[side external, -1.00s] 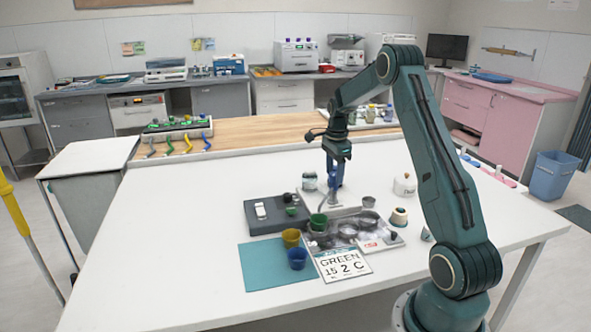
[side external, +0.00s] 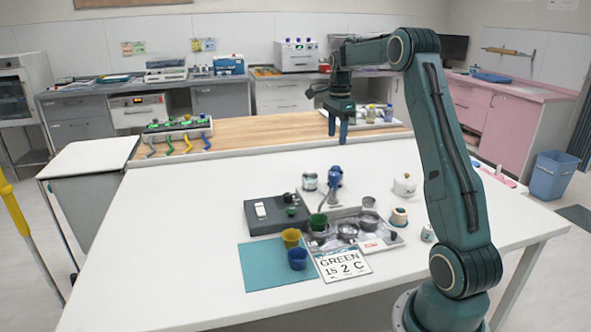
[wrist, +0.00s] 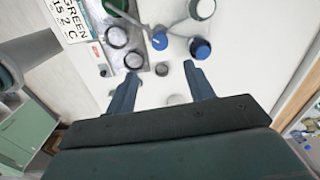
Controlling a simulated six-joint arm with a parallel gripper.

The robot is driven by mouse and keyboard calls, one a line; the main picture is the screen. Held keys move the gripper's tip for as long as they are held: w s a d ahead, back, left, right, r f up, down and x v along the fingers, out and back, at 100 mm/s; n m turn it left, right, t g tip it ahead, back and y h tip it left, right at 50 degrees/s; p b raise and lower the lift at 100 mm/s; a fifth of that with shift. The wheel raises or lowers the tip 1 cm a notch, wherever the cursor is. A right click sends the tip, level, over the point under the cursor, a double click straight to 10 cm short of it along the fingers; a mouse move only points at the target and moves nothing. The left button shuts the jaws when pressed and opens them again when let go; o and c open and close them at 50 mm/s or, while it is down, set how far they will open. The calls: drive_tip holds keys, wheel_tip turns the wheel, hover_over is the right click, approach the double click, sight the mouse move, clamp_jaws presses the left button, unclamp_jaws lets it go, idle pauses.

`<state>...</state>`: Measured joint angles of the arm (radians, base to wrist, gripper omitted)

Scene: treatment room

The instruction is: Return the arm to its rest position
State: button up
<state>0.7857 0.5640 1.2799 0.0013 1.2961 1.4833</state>
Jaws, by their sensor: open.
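My gripper (side external: 338,136) is raised above the back of the white table (side external: 180,225), with its fingers pointing down. In the wrist view its two fingers (wrist: 160,76) stand apart with nothing between them. The upper arm link reaches back level from the elbow, and the lower link leans up from the base at the right. The blue-headed stand (side external: 333,176) is below and in front of the gripper, clear of it. The metal tray (side external: 383,243) holds several grey cups and a green cup (side external: 318,222).
A yellow cup (side external: 291,237) and blue cup (side external: 297,258) stand on the teal mat (side external: 262,268). A card reading GREEN 15 2 C (side external: 344,265), a dark grey device (side external: 262,224) and a white jar (side external: 404,185) are near the tray. The table's left side is clear.

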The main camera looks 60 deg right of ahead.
drive_tip(key=shift+r, duration=0.3)
drive_tip(key=s+a+r+n+t, duration=0.1)
drive_tip(key=a+r+n, duration=0.25)
drive_tip(key=a, duration=0.35)
drive_tip(key=s+a+r+n+t+h, duration=0.1)
drive_tip(key=a+r+n, duration=0.25)
drive_tip(key=a, duration=0.45)
drive_tip(key=s+a+r+n, duration=0.2)
drive_tip(key=a+n, duration=0.3)
drive_tip(key=a, duration=0.2)
drive_tip(key=s+a+f+n+t, duration=0.1)
drive_tip(key=s+a+f+n, duration=0.1)
drive_tip(key=s+a+n, duration=0.5)
drive_tip(key=s+a+f+n+t+y, duration=0.1)
drive_tip(key=s+a+f+n+t, duration=0.1)
drive_tip(key=s+a+n, duration=0.5)
drive_tip(key=shift+s+a+f+t, duration=0.3)
drive_tip(key=shift+s+a+f, duration=0.15)
drive_tip(key=shift+s+a, duration=0.35)
